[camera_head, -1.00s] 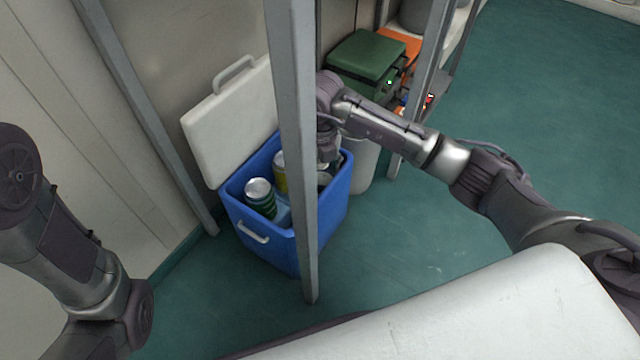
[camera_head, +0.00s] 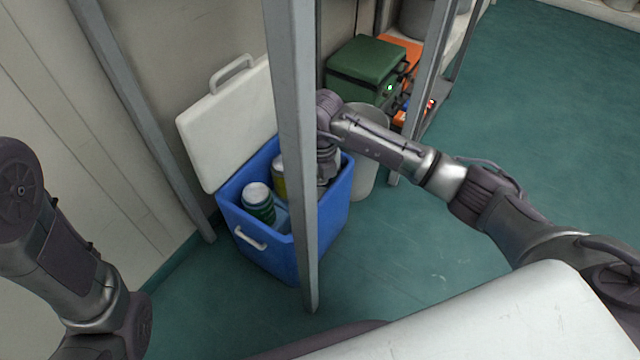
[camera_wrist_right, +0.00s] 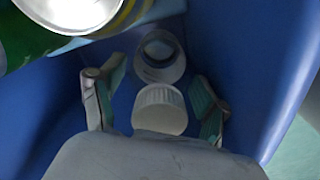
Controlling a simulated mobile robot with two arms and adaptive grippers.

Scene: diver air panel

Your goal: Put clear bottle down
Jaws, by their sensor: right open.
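In the right wrist view a white ribbed cap (camera_wrist_right: 160,108), apparently the clear bottle's, sits between the fingers of my right gripper (camera_wrist_right: 157,78). The fingers are apart, with gaps visible on both sides of the cap. A pale round ring shape (camera_wrist_right: 160,56) shows just beyond the cap; I cannot tell if it is part of the same bottle. My right gripper is down inside the blue cooler (camera_head: 262,256); in the head view its fingertips are hidden by the cooler wall. Only my left arm shows at the left, not its gripper.
A green can (camera_head: 258,203) and a yellow can (camera_head: 279,176) stand in the cooler beside my gripper. A grey post (camera_head: 293,130) rises in front of the cooler. The white lid (camera_head: 228,125) leans behind it. A white bin (camera_head: 366,170) stands to the right.

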